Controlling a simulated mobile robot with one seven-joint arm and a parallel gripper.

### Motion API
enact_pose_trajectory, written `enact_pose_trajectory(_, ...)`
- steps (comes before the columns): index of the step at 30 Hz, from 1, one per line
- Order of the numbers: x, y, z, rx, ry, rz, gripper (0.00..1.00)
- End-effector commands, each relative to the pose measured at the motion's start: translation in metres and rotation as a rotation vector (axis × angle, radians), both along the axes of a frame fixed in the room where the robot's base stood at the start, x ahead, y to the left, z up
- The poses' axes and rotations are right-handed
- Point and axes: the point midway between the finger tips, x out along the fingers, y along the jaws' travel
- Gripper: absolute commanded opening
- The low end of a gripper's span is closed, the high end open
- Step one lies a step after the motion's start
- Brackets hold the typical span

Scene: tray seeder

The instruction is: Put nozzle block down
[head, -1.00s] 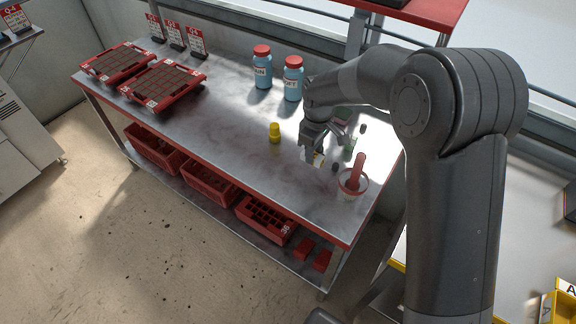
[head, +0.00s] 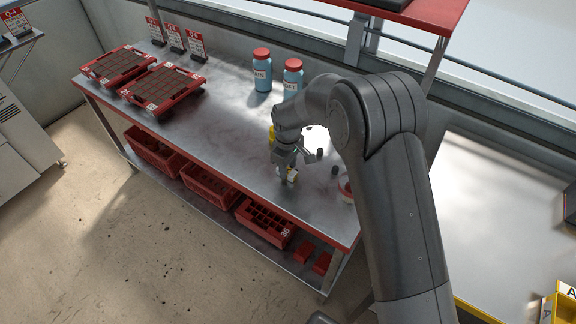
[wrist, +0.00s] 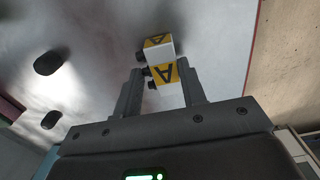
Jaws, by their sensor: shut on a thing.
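The nozzle block (wrist: 164,74) is white and yellow with a black letter A and small dark stubs on its left side. In the wrist view it sits between the two fingertips of my gripper (wrist: 160,82), which is shut on it. In the head view my gripper (head: 285,167) points down over the front right part of the bench (head: 225,135), with the block (head: 291,175) small at its tips. I cannot tell whether the block touches the bench top. A second A-marked face shows just beyond it in the wrist view; I cannot tell whether it is a reflection.
Dark oval pieces (head: 320,153) lie right of my gripper. A pot (head: 347,188) is half hidden by my arm. A yellow object (head: 271,132) stands close behind my gripper. Blue bottles (head: 262,72) stand at the back. Red trays (head: 163,88) are far left; the bench's middle is clear.

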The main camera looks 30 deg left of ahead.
Motion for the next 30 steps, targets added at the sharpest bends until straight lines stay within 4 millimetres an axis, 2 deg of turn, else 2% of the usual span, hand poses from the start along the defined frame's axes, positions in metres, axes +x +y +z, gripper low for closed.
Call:
enact_pose_trajectory(5,0.000,0.000,-0.003,0.000,0.001,0.000,0.12)
enact_pose_trajectory(6,0.000,0.000,-0.003,0.000,0.000,0.000,0.40)
enact_pose_trajectory(13,0.000,0.000,-0.003,-0.001,0.001,0.000,0.59)
enact_pose_trajectory(23,0.000,0.000,0.003,0.000,0.000,0.000,0.59)
enact_pose_trajectory(26,0.001,0.000,0.016,0.001,-0.001,-0.001,0.59)
enact_pose_trajectory(30,0.001,0.000,0.045,0.004,-0.002,-0.001,0.59)
